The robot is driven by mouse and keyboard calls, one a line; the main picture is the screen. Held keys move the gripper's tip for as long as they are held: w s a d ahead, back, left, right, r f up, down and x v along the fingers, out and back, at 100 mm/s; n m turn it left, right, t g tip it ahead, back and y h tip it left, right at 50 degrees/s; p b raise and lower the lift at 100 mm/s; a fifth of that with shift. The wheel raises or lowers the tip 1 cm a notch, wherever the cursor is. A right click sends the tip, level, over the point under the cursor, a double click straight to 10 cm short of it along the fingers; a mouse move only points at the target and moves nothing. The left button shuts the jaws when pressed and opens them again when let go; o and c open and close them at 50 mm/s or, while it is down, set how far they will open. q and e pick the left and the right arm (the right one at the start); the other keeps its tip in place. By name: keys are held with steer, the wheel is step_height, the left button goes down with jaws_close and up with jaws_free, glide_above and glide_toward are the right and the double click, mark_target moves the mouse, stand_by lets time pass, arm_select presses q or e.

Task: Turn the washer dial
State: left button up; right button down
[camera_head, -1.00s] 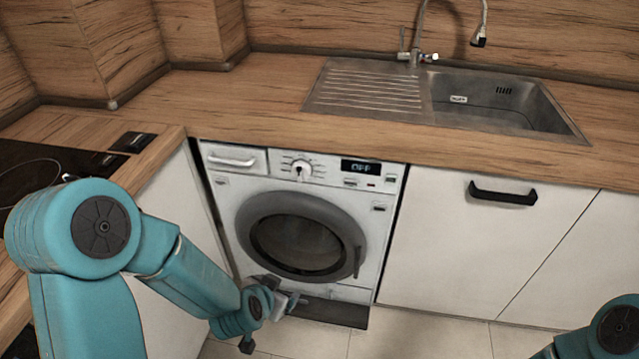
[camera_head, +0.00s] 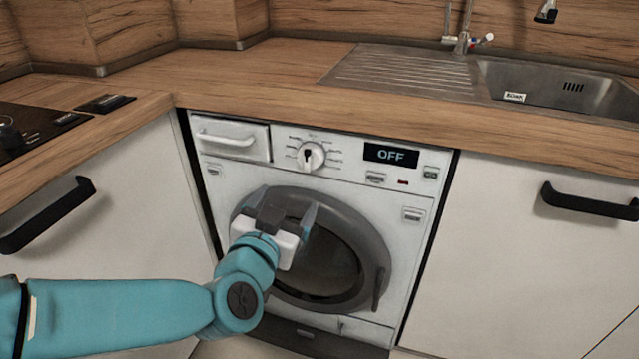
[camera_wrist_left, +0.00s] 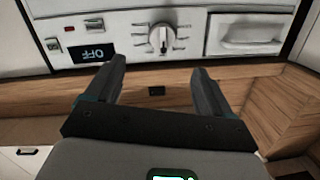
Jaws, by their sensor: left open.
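The white washer (camera_head: 365,210) stands under the counter with its dark round door shut. Its dial (camera_head: 311,155) is a round white knob between the detergent drawer and the display (camera_head: 391,155), which reads OFF. My left gripper (camera_head: 290,212) is open and empty in front of the upper part of the door, below the dial and apart from it. In the left wrist view the picture is upside down; the dial (camera_wrist_left: 162,38) shows beyond and between the two open fingertips (camera_wrist_left: 158,68). My right gripper is out of view.
The wooden counter (camera_head: 230,80) overhangs the washer, with a steel sink (camera_head: 560,85) at right. Black handles stick out from the left cabinet (camera_head: 50,215) and right cabinet (camera_head: 590,203). A hob (camera_head: 30,130) is at far left.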

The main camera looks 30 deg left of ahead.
arm_select(q)
steer(key=s+t+b, duration=0.1)
steer(key=s+b, duration=0.1)
steer(key=b, duration=0.1)
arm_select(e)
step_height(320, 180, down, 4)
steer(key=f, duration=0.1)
arm_select(q)
steer(key=p, duration=1.3)
glide_toward(307, 165)
steer(key=w, duration=0.1)
steer(key=b+x, duration=0.1)
steer(key=x, duration=0.6)
steer(key=shift+f, duration=0.1)
steer(key=shift+x, duration=0.85)
steer(key=shift+a+n, duration=0.1)
steer(key=shift+n, duration=0.2)
steer(key=c, duration=1.1)
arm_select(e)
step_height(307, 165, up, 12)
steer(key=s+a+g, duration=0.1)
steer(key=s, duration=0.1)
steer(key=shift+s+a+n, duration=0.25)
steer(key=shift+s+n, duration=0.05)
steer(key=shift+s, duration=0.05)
